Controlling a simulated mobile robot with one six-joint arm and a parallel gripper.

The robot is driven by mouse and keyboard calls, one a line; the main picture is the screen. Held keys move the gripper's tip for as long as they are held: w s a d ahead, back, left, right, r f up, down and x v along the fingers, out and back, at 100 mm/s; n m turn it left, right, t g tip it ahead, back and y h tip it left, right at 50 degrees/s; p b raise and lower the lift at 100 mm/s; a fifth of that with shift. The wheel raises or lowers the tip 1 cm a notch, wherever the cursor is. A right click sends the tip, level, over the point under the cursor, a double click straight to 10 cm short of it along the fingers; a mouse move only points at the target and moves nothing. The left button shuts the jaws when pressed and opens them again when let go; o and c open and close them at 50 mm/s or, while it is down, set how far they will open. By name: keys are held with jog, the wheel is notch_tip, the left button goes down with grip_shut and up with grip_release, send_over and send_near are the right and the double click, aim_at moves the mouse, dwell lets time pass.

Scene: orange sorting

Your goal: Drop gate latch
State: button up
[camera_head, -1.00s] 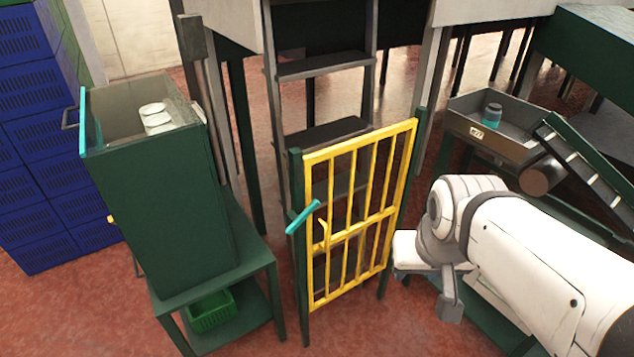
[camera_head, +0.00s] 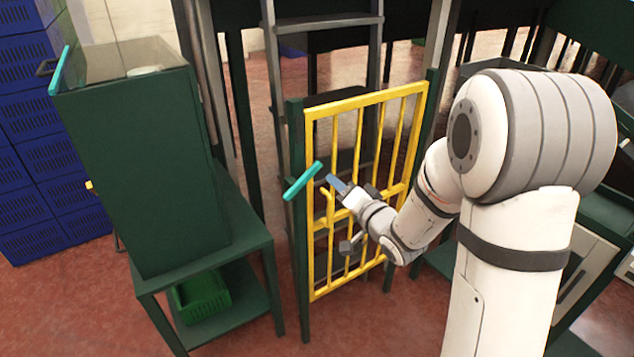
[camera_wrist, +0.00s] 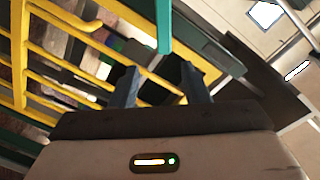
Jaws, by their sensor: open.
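The yellow barred gate (camera_head: 312,230) stands between two dark green posts in front of a ladder. Its teal latch bar (camera_head: 303,180) sits tilted at the gate's left post, its right end higher. My gripper (camera_head: 335,184) is in front of the gate, just right of the latch and apart from it. In the wrist view my gripper (camera_wrist: 160,82) shows two spread fingers with nothing between them. The teal latch (camera_wrist: 164,25) hangs down from the top edge there, ahead of the fingers. Yellow gate bars (camera_wrist: 60,48) cross the left side.
A tall green cabinet (camera_head: 140,180) on a green stand is left of the gate, with a green basket (camera_head: 200,297) below. Blue crates (camera_head: 50,150) are stacked at far left. Red floor is open in front of the gate.

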aim_at(316, 170)
jog(key=shift+y, duration=0.4)
jog(key=x, duration=0.8)
jog(key=shift+s+a+f, duration=0.2)
jog(key=shift+a, duration=0.1)
grip_shut()
